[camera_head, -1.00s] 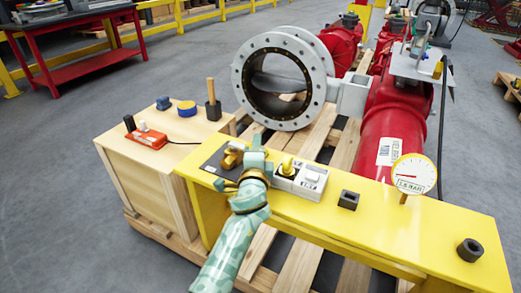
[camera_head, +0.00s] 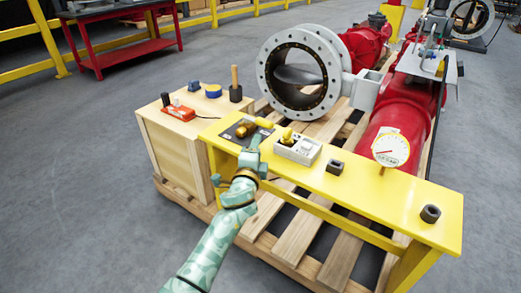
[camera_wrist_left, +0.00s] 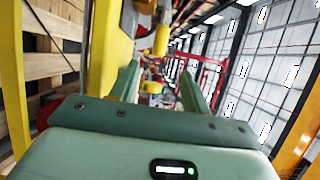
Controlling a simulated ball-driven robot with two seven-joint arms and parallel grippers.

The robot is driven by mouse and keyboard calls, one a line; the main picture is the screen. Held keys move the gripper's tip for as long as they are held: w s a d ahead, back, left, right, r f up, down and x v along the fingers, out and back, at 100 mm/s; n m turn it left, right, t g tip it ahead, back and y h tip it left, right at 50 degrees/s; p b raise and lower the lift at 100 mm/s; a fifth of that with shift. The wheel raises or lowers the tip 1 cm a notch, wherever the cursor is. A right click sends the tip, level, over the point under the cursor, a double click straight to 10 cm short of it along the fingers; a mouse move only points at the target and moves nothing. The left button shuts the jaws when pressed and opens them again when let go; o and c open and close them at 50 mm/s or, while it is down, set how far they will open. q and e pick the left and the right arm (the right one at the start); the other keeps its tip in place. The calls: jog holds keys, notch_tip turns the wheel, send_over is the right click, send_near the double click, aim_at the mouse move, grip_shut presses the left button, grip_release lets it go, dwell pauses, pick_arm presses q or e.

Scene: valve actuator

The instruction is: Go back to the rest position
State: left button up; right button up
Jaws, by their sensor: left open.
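My left arm comes in from the bottom left, and its green left gripper (camera_head: 249,156) is at the front edge of the yellow bench (camera_head: 385,199). In the left wrist view its two fingers (camera_wrist_left: 160,72) stand apart with nothing held between them. Beyond the gripper on the bench are a brass fitting (camera_head: 244,129) on a dark plate and a white box with a yellow knob (camera_head: 297,148). I cannot tell whether the gripper touches the bench edge. My right gripper is not in view.
A wooden crate (camera_head: 172,150) with an orange device (camera_head: 181,111) stands left of the bench. A large grey valve (camera_head: 298,75) and red pipe stand behind.

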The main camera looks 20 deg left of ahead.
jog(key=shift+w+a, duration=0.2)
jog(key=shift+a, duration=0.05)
